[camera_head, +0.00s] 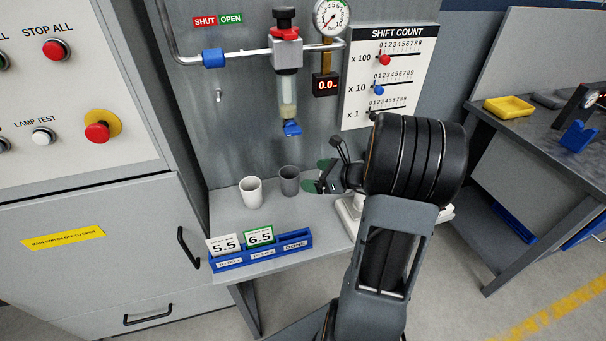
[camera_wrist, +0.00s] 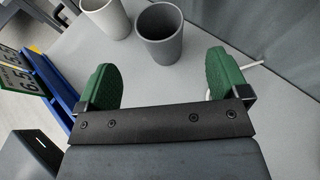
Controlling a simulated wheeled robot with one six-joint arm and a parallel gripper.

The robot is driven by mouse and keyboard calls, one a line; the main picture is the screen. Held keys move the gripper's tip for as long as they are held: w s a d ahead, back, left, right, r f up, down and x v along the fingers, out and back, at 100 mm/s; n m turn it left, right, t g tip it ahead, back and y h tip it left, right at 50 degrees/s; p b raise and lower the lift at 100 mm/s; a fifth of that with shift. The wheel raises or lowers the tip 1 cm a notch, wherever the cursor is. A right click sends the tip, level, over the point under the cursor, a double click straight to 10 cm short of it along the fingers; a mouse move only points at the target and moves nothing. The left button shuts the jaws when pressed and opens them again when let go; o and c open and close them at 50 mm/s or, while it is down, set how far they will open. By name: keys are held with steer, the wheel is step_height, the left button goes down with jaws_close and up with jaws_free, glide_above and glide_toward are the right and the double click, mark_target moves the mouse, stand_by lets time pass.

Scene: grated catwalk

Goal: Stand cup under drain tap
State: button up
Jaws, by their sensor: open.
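A white cup (camera_head: 251,191) and a dark grey cup (camera_head: 289,181) stand upright on the grey shelf (camera_head: 225,214), side by side. The drain tap (camera_head: 291,129) is blue and sits at the bottom of the clear filter bowl on the back panel, above and close to the grey cup. My gripper (camera_head: 325,176) is open and empty, just right of the grey cup. In the wrist view, the green finger pads of my gripper (camera_wrist: 163,80) are spread apart, with the grey cup (camera_wrist: 160,34) ahead between them and the white cup (camera_wrist: 107,18) beyond to the left. No contact shows.
A blue card rack (camera_head: 262,253) with cards 5.5 and 6.5 stands at the shelf's front edge. A pipe with a blue fitting (camera_head: 215,58), a gauge (camera_head: 331,17) and the shift count board (camera_head: 388,75) are on the panel. A workbench (camera_head: 545,130) stands at right.

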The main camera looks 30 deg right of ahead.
steer(key=s+a+n+g+h, duration=0.1)
steer(key=s+a+n+g, duration=0.2)
steer(key=a+n, duration=0.2)
steer(key=s+a+r+n+g+h, duration=0.1)
steer(key=s+a+n+g, duration=0.2)
steer(key=n, duration=0.5)
steer(key=s+a+r+n+g, duration=0.1)
steer(key=s+a+n+g, duration=0.2)
steer(key=s+a+n, duration=0.2)
steer(key=shift+s+a+n+h, duration=0.15)
steer(key=shift+a+n+h, duration=0.25)
steer(key=shift+a+n, duration=0.6)
steer(key=s+n+h, duration=0.1)
steer(key=n, duration=0.2)
steer(key=s+r+n+h, duration=0.1)
steer(key=n+h, duration=0.1)
steer(key=n, duration=0.1)
steer(key=s+r+n+h, duration=0.1)
steer(key=n, duration=0.2)
steer(key=shift+s+a+t+h, duration=0.15)
steer(key=shift+a+t+h, duration=0.15)
steer(key=shift+t, duration=0.1)
step_height(320, 180, up, 7)
steer(key=p, duration=0.6)
steer(key=shift+n, duration=0.3)
